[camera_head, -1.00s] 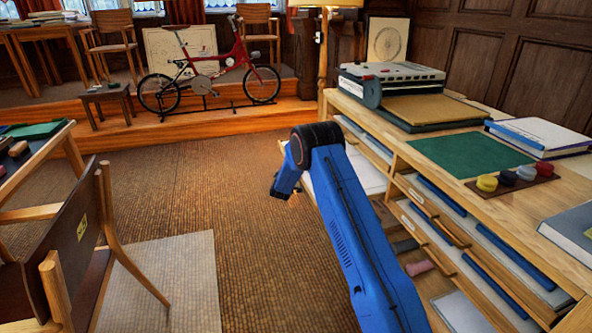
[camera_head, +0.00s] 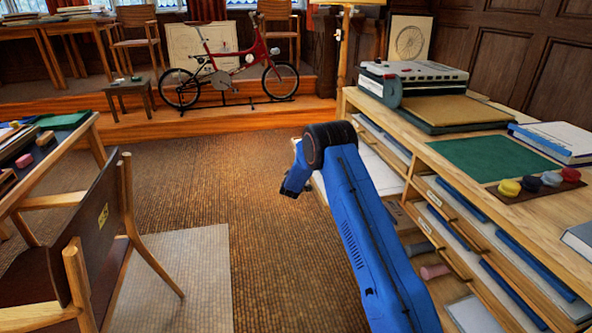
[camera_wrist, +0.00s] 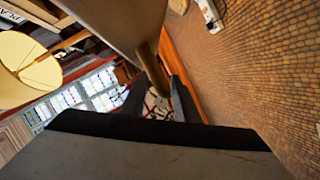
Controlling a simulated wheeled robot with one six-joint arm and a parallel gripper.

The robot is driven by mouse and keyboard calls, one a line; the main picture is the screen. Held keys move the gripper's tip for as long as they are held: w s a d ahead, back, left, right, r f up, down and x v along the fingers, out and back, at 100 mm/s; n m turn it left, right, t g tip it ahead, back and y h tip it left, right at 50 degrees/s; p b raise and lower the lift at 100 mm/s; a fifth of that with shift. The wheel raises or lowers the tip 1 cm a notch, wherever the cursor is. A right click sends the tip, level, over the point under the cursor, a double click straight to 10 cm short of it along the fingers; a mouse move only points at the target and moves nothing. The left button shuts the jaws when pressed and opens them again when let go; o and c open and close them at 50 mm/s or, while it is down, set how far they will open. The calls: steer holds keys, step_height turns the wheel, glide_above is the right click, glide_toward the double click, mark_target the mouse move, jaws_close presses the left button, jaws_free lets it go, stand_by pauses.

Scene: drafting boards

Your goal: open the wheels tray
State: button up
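A shallow tray (camera_head: 318,186) sticks out of the cabinet's upper left bay, partly behind my blue arm, with pale sheets inside. I cannot read a label that marks it as the wheels tray. My gripper is hidden behind the arm in the head view. In the wrist view my gripper (camera_wrist: 158,100) has its two dark fingers on either side of a rounded wooden handle (camera_wrist: 151,62), which appears held between them. A broad pale panel (camera_wrist: 112,18) fills the top of that view beside the handle.
The cabinet (camera_head: 468,150) has other trays and open shelves on the right. On it are a grey machine (camera_head: 425,75), a green mat (camera_head: 485,157) and coloured knobs. A chair (camera_head: 95,230) stands at left. Carpet (camera_head: 215,180) between them is clear.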

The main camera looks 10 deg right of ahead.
steer(key=v, duration=1.7)
steer(key=shift+s, duration=0.2)
steer(key=shift+a, duration=0.15)
